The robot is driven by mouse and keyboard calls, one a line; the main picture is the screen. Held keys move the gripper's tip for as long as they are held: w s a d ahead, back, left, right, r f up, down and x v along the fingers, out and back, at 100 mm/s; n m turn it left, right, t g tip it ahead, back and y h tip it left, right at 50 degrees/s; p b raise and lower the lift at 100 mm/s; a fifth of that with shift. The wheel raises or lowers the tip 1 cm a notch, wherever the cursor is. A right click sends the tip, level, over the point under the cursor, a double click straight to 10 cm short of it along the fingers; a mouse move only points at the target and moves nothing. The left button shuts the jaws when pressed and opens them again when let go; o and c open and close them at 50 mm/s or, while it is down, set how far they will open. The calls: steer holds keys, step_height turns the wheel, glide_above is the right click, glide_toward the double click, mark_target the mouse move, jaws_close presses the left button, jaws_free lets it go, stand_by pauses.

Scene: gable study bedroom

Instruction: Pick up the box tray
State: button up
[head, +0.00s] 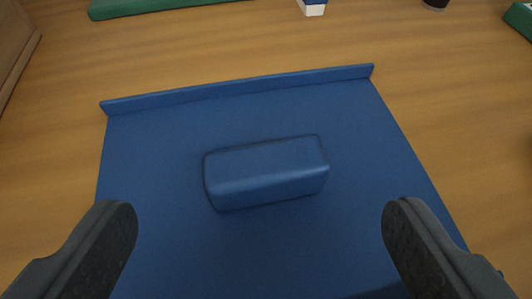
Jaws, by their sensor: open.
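A blue tray-like piece (160,160) lies on the wooden surface, with a flat floor and a low raised lip along its far edge. A blue rounded block (266,172) sits in the middle of it, slightly tilted in the picture. The block and the floor share one colour, and I cannot tell whether they are joined. My gripper (260,208) is open, with one dark finger at the lower left and one at the lower right. The block lies between and beyond the fingertips, apart from both. The tray's near edge is hidden below the frame.
The wooden surface (450,100) is clear around the tray's far and right sides. A green item (150,8) lies at the top left. A blue and white item (313,7), a dark round item (436,4) and another green item (522,18) stand along the top. A wooden side (12,45) rises at the left.

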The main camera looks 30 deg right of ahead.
mark_target(263, 170)
steer(key=b+x, duration=0.1)
steer(key=x, duration=0.4)
steer(key=shift+b, duration=0.4)
steer(key=shift+r, duration=0.1)
steer(key=c, duration=1.1)
steer(key=shift+c, duration=0.2)
steer(key=shift+r, duration=0.1)
